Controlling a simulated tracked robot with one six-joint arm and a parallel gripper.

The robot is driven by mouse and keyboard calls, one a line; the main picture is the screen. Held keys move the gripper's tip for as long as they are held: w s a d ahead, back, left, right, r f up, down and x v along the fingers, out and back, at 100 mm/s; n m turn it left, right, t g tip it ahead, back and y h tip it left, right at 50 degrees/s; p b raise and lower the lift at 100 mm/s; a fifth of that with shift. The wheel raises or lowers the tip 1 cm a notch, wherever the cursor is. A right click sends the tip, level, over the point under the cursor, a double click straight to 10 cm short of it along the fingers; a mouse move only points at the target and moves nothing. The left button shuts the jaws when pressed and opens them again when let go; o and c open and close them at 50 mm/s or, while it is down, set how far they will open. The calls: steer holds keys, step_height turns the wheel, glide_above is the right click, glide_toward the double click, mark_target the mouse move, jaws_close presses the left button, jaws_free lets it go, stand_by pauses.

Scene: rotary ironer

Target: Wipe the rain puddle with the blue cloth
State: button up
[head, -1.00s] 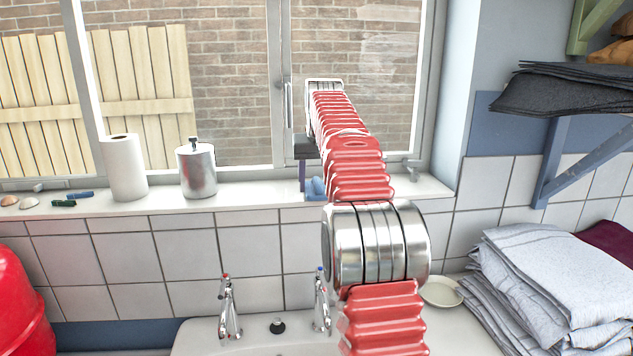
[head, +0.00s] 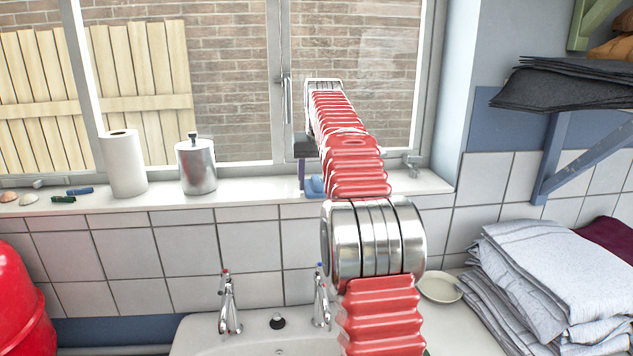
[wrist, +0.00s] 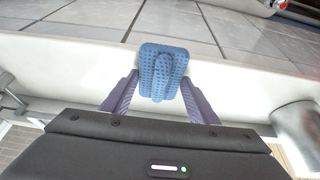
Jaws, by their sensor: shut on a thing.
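The blue cloth (wrist: 160,62) is a dimpled, folded pad between the two purple fingers of my gripper (wrist: 160,88) in the wrist view. The gripper is shut on it, over the white window sill (wrist: 70,58). In the head view my gripper (head: 302,172) points down at the sill, and part of the blue cloth (head: 315,187) shows beside it, low against the sill. My red arm covers the sill just to the right. I cannot make out the rain puddle in either view; the cloth or arm may hide it.
A metal canister (head: 196,165) and a paper roll (head: 123,163) stand on the sill left of my gripper. Shells (head: 28,198) and small blue and green items lie further left. Taps (head: 229,305) and a sink are below; folded linen (head: 545,270) is at right.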

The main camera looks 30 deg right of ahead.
mark_target(318, 192)
steer(key=shift+w+d, duration=0.3)
steer(key=shift+w, duration=0.3)
steer(key=shift+w+d, duration=0.3)
steer(key=shift+w, duration=0.3)
steer(key=shift+s+f, duration=0.1)
steer(key=shift+f, duration=0.15)
steer(key=shift+s+a, duration=0.4)
steer(key=shift+s, duration=0.4)
steer(key=shift+s+a, duration=0.4)
steer(key=shift+s, duration=0.35)
steer(key=shift+s+a+r, duration=0.15)
steer(key=shift+s+a, duration=0.25)
steer(key=shift+s, duration=0.4)
steer(key=shift+s+a+r, duration=0.1)
steer(key=shift+s+a, duration=0.25)
steer(key=shift+s, duration=0.4)
steer(key=shift+r, duration=0.1)
steer(key=shift+r, duration=3)
